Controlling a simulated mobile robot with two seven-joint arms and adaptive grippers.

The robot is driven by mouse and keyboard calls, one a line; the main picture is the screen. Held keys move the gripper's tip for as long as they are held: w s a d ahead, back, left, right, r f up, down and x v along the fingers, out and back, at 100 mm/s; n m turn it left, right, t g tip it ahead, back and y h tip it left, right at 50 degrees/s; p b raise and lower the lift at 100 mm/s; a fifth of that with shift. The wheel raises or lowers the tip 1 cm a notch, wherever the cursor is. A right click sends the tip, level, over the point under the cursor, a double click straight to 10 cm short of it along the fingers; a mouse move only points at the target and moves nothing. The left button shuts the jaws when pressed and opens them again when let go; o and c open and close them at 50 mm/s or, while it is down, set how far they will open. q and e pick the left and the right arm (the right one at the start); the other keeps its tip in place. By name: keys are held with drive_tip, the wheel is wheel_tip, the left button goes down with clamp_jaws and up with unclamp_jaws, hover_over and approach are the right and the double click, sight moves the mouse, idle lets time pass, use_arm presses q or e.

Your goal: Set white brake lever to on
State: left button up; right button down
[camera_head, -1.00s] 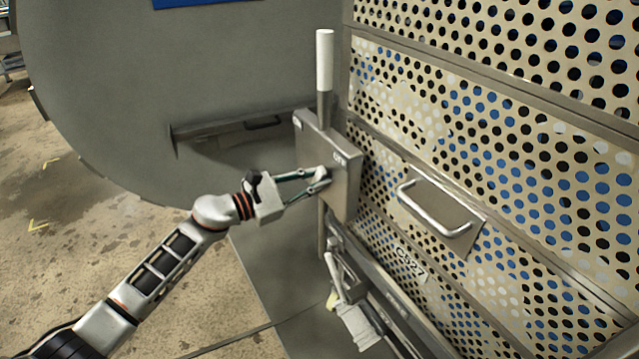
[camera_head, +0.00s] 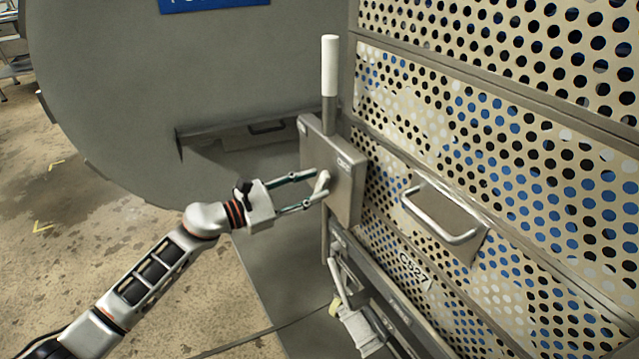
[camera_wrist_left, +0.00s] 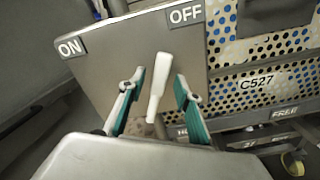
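The white brake lever (camera_wrist_left: 158,85) stands out from a grey metal plate (camera_wrist_left: 120,55) in the left wrist view. The plate bears an ON label (camera_wrist_left: 71,47) at its upper left and an OFF label (camera_wrist_left: 186,14) at its upper right. The lever lies between the two labels, below them. In the head view the white lever (camera_head: 321,183) shows at the face of the grey box (camera_head: 345,190). My left gripper (camera_head: 311,188) is open, with one finger on each side of the lever. A gap shows beside the lever in the wrist view. My right gripper is not in view.
A white-handled upright bar (camera_head: 329,65) rises behind the box. A perforated crate stack with a metal handle (camera_head: 440,212) and C527 label stands at the right. A large grey round door (camera_head: 180,70) fills the back left. Open floor (camera_head: 90,220) lies left.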

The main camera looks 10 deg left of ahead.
use_arm(q)
drive_tip(key=v, duration=0.9)
drive_tip(key=shift+s+a, duration=0.15)
